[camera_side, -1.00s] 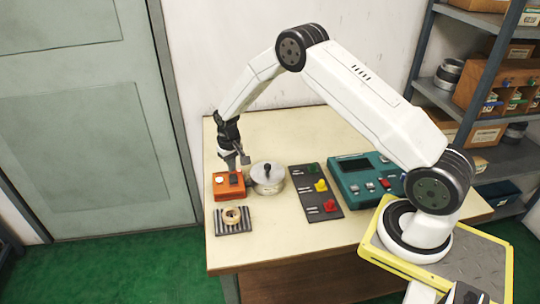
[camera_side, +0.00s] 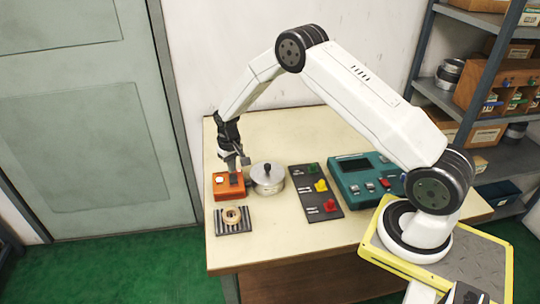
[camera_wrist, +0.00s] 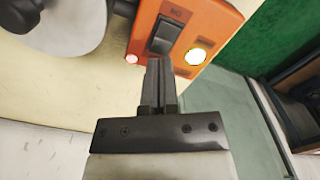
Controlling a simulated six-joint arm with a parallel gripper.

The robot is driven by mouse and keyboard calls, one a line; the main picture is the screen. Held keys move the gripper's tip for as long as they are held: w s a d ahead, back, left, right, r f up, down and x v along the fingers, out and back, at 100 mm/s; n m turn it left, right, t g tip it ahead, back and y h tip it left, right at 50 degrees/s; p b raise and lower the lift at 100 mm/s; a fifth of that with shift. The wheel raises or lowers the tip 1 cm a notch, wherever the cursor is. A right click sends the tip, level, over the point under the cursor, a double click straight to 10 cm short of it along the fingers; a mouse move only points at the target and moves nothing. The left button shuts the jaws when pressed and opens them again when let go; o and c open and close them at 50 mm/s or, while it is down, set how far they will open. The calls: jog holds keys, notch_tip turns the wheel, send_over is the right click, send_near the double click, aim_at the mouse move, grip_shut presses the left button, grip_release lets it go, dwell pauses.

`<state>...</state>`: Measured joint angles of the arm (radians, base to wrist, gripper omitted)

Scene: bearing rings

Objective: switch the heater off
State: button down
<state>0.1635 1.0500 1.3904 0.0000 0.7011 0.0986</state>
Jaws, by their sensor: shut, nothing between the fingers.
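The orange heater switch box (camera_side: 222,190) sits on the table's left side; it also fills the top of the wrist view (camera_wrist: 214,22). It has a dark rocker switch (camera_wrist: 165,36), a lit white round button or lamp (camera_wrist: 195,56) and a small white spot (camera_wrist: 131,58) at its edge. My gripper (camera_side: 234,180) is shut and empty, directly over the box. In the wrist view its fingertips (camera_wrist: 157,62) are at the near end of the rocker. I cannot tell for sure whether they touch it.
A lidded metal pot (camera_side: 268,180) stands close to the right of the box. A bearing ring (camera_side: 231,216) lies on a dark ribbed pad (camera_side: 237,229) in front. A dark panel with coloured knobs (camera_side: 309,194) and a teal console (camera_side: 350,190) stand further right.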

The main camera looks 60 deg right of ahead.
aim_at(233, 178)
jog(key=shift+f, duration=1.05)
dwell(1.1)
jog(key=shift+r, duration=3.5)
jog(key=s+a+r+n+t, duration=0.1)
jog(key=s+a+r, duration=0.2)
jog(key=s, duration=0.5)
jog(key=s+a+r+n, duration=0.1)
jog(key=s+r, duration=0.3)
jog(key=s, duration=0.4)
jog(key=s+a+r+n+t, duration=0.1)
jog(key=s+a+r, duration=0.3)
jog(key=s, duration=0.4)
jog(key=shift+s+a+t, duration=0.2)
jog(key=shift+a+t, duration=0.1)
jog(key=shift+a, duration=0.05)
